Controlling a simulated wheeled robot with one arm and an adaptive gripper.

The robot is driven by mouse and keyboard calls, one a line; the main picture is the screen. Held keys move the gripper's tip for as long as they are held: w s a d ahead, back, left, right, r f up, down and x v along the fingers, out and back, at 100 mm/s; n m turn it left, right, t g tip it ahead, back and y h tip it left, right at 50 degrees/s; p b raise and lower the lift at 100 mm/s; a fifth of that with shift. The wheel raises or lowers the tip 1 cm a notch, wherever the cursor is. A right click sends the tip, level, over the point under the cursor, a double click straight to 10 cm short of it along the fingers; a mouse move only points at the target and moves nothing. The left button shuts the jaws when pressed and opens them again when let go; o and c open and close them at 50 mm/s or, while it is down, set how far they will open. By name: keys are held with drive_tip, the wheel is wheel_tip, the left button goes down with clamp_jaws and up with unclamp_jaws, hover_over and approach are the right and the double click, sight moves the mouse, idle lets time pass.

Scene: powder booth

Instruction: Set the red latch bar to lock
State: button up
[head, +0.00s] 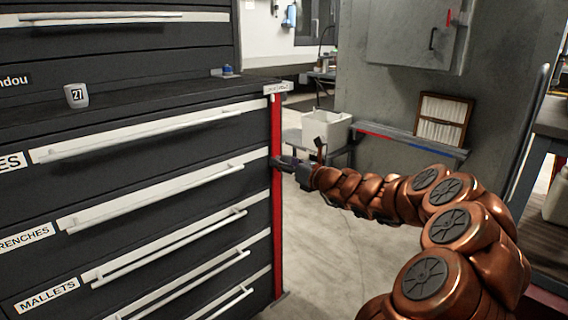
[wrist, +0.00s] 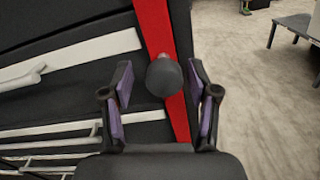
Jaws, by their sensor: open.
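The red latch bar (head: 277,225) stands upright along the right front edge of the dark drawer cabinet. A small light label plate (head: 277,88) sits at its top, its text too small to read. In the wrist view the red bar (wrist: 153,28) runs down at a slant, with a round black knob (wrist: 165,78) standing out from it. My gripper (head: 281,162) is at the bar's upper half in the head view. In the wrist view my gripper (wrist: 161,84) is open, one purple-padded finger on each side of the knob, with gaps visible. The knob is hidden in the head view.
The dark cabinet has several drawers with long white handles (head: 150,130) left of the bar. A white bin (head: 327,128) and a grey booth wall (head: 385,100) are behind. Open floor (head: 325,235) lies right of the bar.

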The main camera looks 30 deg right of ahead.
drive_tip(key=v, duration=1.1)
drive_tip(key=shift+s, duration=0.4)
